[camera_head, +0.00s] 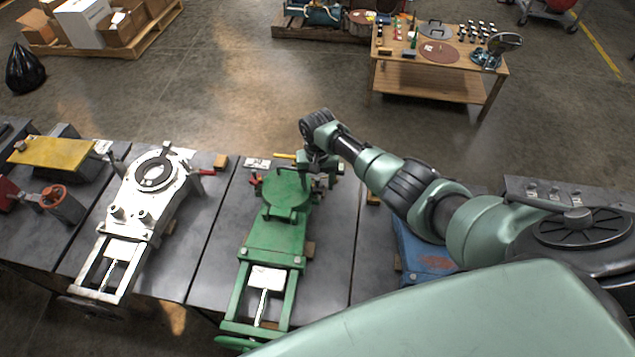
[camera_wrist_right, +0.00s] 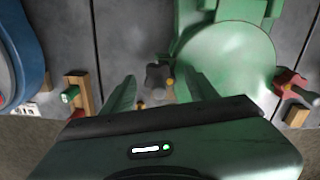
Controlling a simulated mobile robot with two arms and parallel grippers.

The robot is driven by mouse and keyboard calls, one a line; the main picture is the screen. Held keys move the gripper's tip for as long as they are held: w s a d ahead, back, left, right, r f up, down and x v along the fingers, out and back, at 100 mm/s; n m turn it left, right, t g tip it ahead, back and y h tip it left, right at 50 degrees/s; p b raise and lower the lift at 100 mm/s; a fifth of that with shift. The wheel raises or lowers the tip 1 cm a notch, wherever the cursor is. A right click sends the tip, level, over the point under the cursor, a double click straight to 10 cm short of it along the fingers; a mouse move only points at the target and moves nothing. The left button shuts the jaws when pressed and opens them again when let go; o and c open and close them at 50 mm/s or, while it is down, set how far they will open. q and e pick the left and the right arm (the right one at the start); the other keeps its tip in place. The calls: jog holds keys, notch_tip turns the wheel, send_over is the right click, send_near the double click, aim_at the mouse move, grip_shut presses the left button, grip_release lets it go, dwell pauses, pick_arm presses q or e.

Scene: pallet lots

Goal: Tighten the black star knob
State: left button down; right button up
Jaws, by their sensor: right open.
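The black star knob (camera_wrist_right: 156,77) shows in the right wrist view, beside the round plate of the green machine (camera_wrist_right: 232,62). My right gripper (camera_wrist_right: 162,92) is open, with its two green fingers on either side of the knob in that view. I cannot tell whether either finger touches it. In the head view the right gripper (camera_head: 321,170) is over the far right side of the green machine (camera_head: 272,229), and I cannot make out the knob there. My left gripper is not in view.
A white machine (camera_head: 142,211) stands left of the green one on the dark bench (camera_head: 213,245). A red-handled part (camera_wrist_right: 291,84) sits beside the round plate. A blue part (camera_head: 424,255) lies under my right arm. A wooden table (camera_head: 437,84) with small items stands behind, across open floor.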

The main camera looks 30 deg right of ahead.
notch_tip(320, 180, up, 8)
jog(key=shift+f, duration=0.2)
dwell(0.6)
